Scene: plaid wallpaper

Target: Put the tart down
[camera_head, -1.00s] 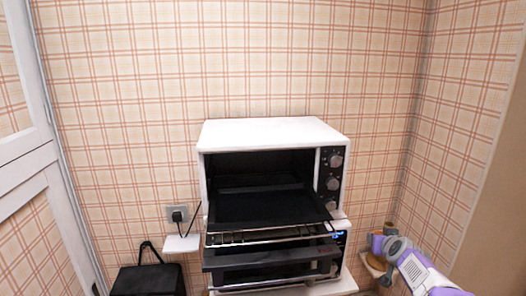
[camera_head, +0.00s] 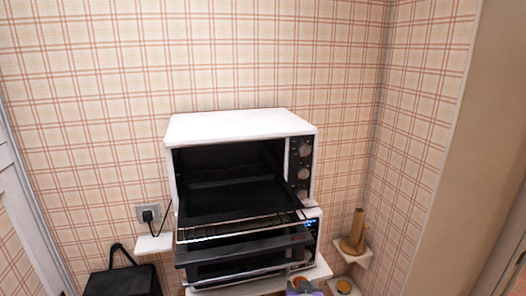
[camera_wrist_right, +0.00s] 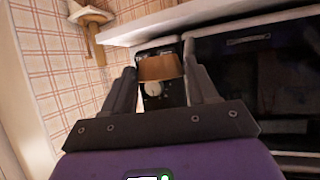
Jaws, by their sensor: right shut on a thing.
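The tart (camera_wrist_right: 160,68), an orange-brown cup-like shape, is between the fingers of my right gripper (camera_wrist_right: 162,85) in the right wrist view. The gripper is shut on it and holds it upright in front of a dark oven panel with a knob. In the head view only an orange-brown bit of the tart (camera_head: 303,283) and a little of the purple gripper show at the bottom edge, below the ovens. My left gripper is not in view.
A white oven (camera_head: 242,126) stands open, its dark door lowered, above a second oven (camera_head: 250,262). A black bag (camera_head: 122,282) is at left.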

